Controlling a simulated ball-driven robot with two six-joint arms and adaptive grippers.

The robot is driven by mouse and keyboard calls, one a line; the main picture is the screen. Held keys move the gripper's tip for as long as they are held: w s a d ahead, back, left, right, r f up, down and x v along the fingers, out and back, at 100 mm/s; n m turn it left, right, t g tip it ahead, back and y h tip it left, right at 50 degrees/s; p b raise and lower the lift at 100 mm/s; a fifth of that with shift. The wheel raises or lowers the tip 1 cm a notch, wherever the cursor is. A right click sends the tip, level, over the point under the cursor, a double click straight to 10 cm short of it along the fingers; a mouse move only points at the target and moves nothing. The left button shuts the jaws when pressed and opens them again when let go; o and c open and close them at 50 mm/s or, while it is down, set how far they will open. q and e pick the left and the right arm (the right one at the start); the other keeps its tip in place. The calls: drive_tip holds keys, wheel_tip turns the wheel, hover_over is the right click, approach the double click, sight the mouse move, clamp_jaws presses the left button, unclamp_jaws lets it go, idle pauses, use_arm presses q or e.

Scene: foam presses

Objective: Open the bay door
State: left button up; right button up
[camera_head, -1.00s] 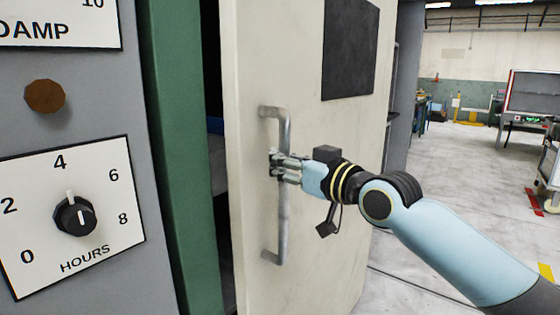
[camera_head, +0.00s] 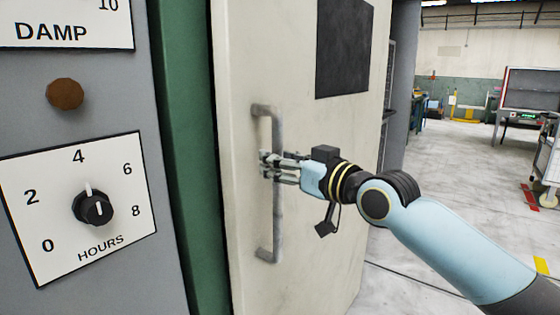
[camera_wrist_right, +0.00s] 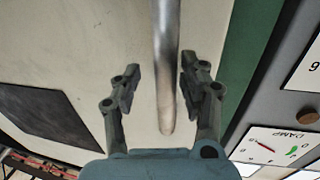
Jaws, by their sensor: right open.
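The cream bay door (camera_head: 262,60) stands beside a green frame (camera_head: 190,170) in the head view, with only a thin dark gap along its left edge. A grey vertical bar handle (camera_head: 277,220) is fixed to the door. My right gripper (camera_head: 268,166) is at the handle's middle with its jaws apart. In the right wrist view the handle (camera_wrist_right: 166,50) runs between the two open fingers of my right gripper (camera_wrist_right: 160,74), with space visible on both sides. My left gripper is out of view.
A grey panel (camera_head: 120,240) with an HOURS dial (camera_head: 95,208) and a brown knob (camera_head: 65,94) stands left of the frame. A dark window (camera_head: 344,50) is in the door. Open floor (camera_head: 455,185) lies at right, with a cart (camera_head: 548,165) at the edge.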

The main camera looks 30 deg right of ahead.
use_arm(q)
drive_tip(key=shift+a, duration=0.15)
use_arm(e)
drive_tip(key=shift+w+a, duration=0.1)
drive_tip(key=shift+a, duration=0.05)
drive_tip(key=s+d, duration=0.1)
drive_tip(key=s, duration=0.6)
drive_tip(key=shift+s+d, duration=0.2)
drive_tip(key=shift+d, duration=0.05)
